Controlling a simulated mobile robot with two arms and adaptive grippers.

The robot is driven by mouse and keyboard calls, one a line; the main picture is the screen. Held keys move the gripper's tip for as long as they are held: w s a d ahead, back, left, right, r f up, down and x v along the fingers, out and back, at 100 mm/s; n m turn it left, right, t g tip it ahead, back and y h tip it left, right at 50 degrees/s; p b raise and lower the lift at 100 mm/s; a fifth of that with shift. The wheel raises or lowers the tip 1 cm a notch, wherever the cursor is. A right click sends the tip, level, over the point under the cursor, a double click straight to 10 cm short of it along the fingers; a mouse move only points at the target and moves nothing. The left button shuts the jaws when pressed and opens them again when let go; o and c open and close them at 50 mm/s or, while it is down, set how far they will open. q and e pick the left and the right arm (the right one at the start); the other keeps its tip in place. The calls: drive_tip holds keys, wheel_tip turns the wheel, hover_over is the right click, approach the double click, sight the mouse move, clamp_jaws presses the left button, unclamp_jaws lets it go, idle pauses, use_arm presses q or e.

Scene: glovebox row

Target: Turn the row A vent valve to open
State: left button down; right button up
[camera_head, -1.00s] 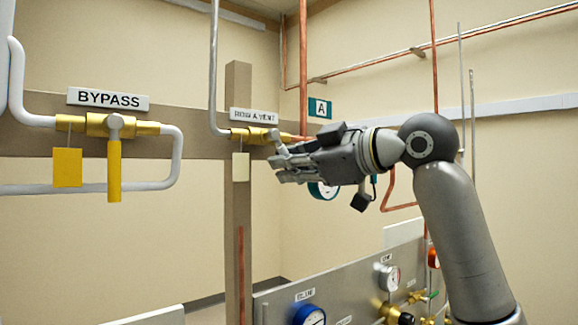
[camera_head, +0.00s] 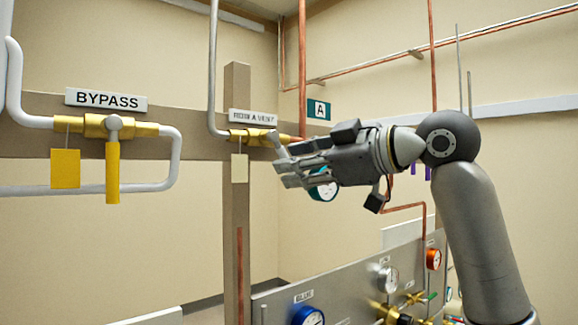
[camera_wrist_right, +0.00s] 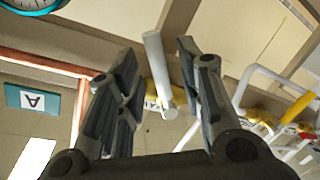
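The row A vent valve (camera_head: 250,137) is a brass body on a horizontal line under its label plate (camera_head: 253,116). Its pale lever (camera_wrist_right: 155,65) and round hub (camera_wrist_right: 168,111) show in the right wrist view; in the head view my gripper largely hides the lever. My right gripper (camera_head: 283,174) is just right of the valve. In the wrist view its fingers (camera_wrist_right: 157,90) are apart, one on either side of the lever, with gaps visible. Contact cannot be confirmed. My left gripper is out of view.
The bypass valve (camera_head: 112,127) with a yellow handle and yellow tag (camera_head: 65,168) is at left. A pale tag (camera_head: 240,168) hangs below the vent valve. A teal gauge (camera_head: 324,188) sits behind my gripper. A panel with gauges (camera_head: 340,292) stands below.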

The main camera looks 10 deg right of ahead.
drive_tip(key=v, duration=0.9)
drive_tip(key=shift+s+d, duration=0.25)
drive_tip(key=shift+d, duration=0.05)
drive_tip(key=shift+r, duration=0.1)
